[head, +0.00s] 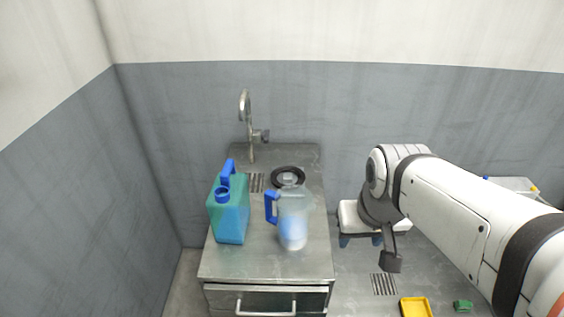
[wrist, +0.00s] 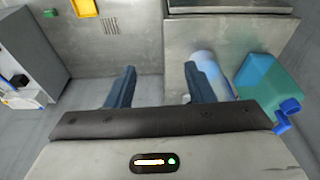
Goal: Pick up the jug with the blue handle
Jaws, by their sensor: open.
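The jug with the blue handle (head: 292,218) is clear with bluish contents and stands upright on the metal counter (head: 262,262). Its blue handle (head: 270,207) is on its left side. In the wrist view the jug (wrist: 204,62) is partly hidden behind the right finger. My gripper (wrist: 154,88) is open and empty, its two dark fingers spread apart. In the head view my gripper (head: 390,262) is to the right of the counter, apart from the jug.
A teal canister (head: 229,212) with a blue cap stands just left of the jug. A black ring (head: 288,177) lies behind it, near a faucet (head: 247,120). A drawer handle (head: 266,306) is on the counter's front. A yellow tray (head: 415,307) and a green block (head: 463,306) are at lower right.

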